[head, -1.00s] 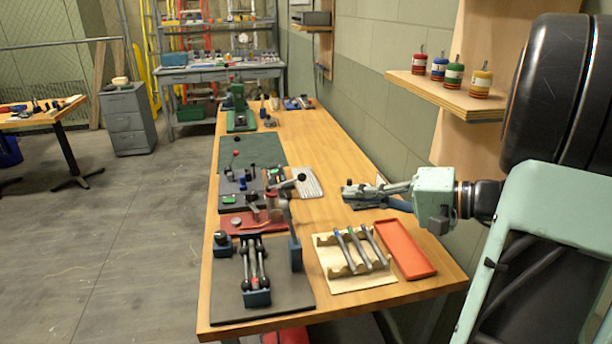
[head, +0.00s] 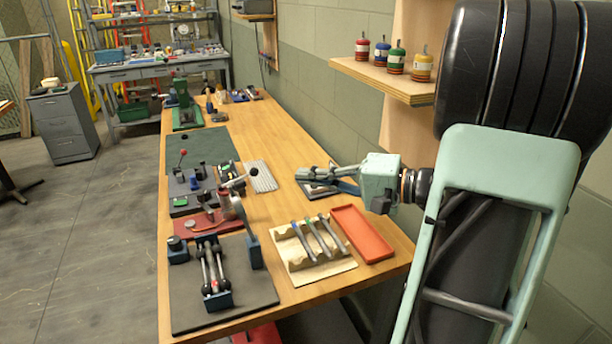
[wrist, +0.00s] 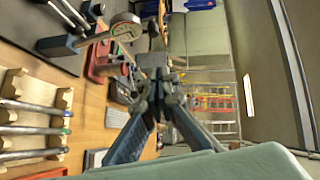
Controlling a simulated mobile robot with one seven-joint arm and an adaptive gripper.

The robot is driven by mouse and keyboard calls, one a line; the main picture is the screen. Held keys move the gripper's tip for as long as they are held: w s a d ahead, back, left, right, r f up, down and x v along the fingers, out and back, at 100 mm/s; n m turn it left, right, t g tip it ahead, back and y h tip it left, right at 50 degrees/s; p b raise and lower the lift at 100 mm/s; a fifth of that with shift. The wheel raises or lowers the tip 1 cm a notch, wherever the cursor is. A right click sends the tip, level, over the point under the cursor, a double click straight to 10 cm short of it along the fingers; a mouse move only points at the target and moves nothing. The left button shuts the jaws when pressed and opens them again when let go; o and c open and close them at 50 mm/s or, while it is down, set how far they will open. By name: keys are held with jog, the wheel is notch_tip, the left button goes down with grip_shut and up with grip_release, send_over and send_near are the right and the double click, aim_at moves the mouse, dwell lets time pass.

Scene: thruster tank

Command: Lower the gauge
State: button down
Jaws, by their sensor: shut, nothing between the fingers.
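A black base plate (head: 255,291) with two ball-ended rods is at the near left. A wooden rack (head: 324,269) with several rods and an orange tray (head: 366,246) lie nearer than my gripper. A shelf (head: 375,79) juts from the right wall. Bare bench lies beyond my gripper.

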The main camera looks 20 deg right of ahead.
jog(key=w+a+f+p, duration=0.1)
jog(key=w+a+f, duration=0.1)
jog(key=w+a, duration=0.3)
jog(key=a, duration=0.3)
jog(key=shift+a+p, duration=0.35)
jog(key=shift+a+r, duration=0.1)
jog(key=shift+a, duration=0.05)
